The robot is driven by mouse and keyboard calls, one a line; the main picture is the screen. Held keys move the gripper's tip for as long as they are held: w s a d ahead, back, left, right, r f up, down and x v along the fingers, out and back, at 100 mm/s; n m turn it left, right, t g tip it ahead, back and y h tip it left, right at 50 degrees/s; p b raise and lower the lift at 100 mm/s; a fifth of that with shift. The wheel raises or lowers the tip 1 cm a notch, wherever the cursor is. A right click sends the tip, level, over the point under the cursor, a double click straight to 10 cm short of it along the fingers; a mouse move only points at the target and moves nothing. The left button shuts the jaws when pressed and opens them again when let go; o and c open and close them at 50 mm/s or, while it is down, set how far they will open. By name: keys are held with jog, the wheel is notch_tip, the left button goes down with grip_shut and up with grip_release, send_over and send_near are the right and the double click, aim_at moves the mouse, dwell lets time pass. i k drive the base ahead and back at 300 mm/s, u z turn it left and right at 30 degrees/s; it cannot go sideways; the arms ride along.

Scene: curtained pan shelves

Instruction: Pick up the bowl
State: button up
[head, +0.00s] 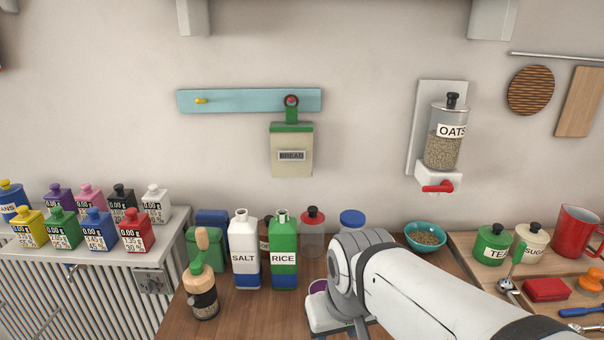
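A teal bowl (426,249) filled with brown grains or seeds stands upright on the wooden counter, to the right of my arm and near the back wall. A rounded purple edge (317,287) shows just left of my arm; most of it is hidden, and I cannot tell what it belongs to. My gripper (328,316) is low over the counter's front part, left of the teal bowl and apart from it. My arm covers most of it, so its fingers and anything between them are hidden.
SALT (244,254) and RICE (283,254) bottles, jars and a wooden grinder (203,290) crowd the left. TEA (493,245) and SUGAR (531,243) pots and a red mug (575,232) stand right. An OATS dispenser (445,146) hangs above the teal bowl.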

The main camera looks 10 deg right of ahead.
aim_at(424, 237)
jog(key=u, duration=0.1)
jog(key=k, duration=0.5)
jog(key=z, duration=1.35)
jog(key=i, duration=0.85)
jog(key=u, duration=0.05)
